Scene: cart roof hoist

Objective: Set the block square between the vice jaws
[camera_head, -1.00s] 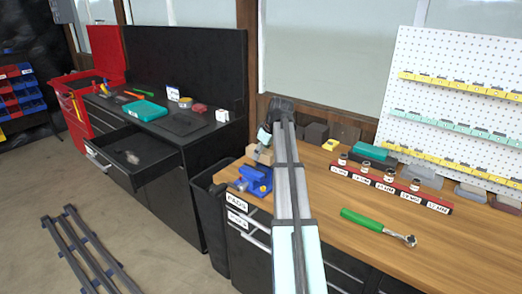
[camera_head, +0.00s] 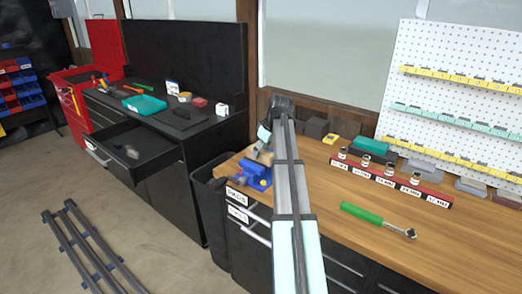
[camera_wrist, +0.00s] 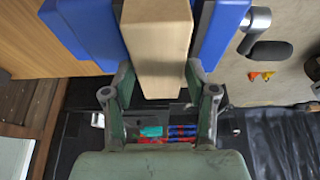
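The tan wooden block (camera_wrist: 158,40) is between the two blue jaws of the vice (camera_wrist: 222,35) in the wrist view, with narrow gaps at its sides. It looks roughly in line with the jaws. My gripper (camera_wrist: 160,72) has one finger against each side of the block and seems closed on it. In the head view the blue vice (camera_head: 255,174) sits at the bench's left front corner, and the block (camera_head: 265,156) shows just above it, partly hidden by my arm. How deep the block sits is hard to tell.
A red socket rail (camera_head: 390,182) and a green-handled ratchet (camera_head: 362,213) lie on the wooden bench to the right. Dark blocks (camera_head: 316,128) stand behind my arm. A black bin (camera_head: 208,200) is left of the bench.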

